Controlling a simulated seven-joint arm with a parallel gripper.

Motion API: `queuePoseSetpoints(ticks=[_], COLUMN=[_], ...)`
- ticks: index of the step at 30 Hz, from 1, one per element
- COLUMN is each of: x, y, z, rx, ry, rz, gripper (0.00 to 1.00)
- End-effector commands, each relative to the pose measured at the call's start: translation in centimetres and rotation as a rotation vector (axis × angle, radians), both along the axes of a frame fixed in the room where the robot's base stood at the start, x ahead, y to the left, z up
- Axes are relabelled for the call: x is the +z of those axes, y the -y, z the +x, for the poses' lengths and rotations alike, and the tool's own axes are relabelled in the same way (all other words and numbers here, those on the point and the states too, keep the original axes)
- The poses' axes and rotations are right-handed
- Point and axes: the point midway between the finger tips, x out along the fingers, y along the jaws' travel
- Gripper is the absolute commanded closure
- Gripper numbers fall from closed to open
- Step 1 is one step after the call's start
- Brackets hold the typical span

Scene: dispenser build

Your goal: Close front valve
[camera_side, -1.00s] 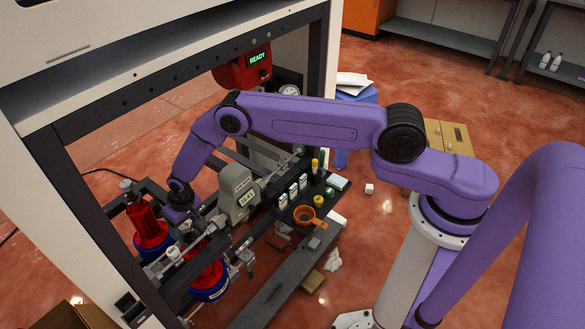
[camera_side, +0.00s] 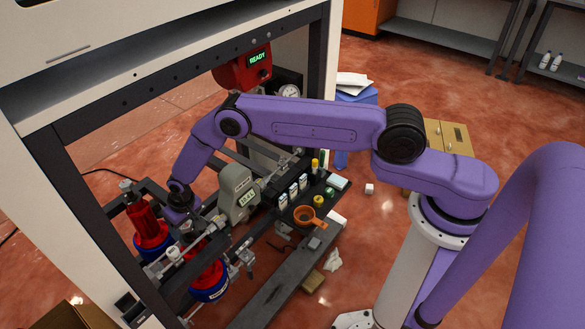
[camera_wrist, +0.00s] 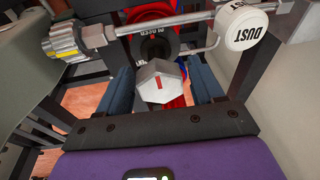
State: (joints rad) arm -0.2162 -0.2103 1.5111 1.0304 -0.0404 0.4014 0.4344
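A grey faceted valve knob (camera_wrist: 161,82) with a red mark shows in the wrist view, in front of a black round collar with white lettering. My gripper (camera_wrist: 160,80) has one bluish finger on each side of the knob. The fingers stand apart, and I see no firm grip on the knob; contact is hard to judge. In the side view my gripper (camera_side: 183,216) reaches down among the valve hardware at the lower left. The knob is not clearly visible there, and the fingers are mostly hidden.
Two red-and-blue canisters (camera_side: 150,232) stand in the dark frame near my gripper. A metal pipe with a white cap marked DUST (camera_wrist: 240,26) crosses above the knob.

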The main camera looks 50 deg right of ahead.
Motion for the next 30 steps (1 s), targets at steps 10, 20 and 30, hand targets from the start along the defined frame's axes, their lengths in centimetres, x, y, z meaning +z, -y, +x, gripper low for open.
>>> queuePoseSetpoints(ticks=[10,20,30], x=[0.2,2.4,4.7], y=[0.0,0.0,0.0], z=[0.0,0.0,0.0], rx=[0.000,0.000,0.000], ry=[0.001,0.001,0.001], rz=[0.000,0.001,0.001], gripper=[0.29,0.29,0.29])
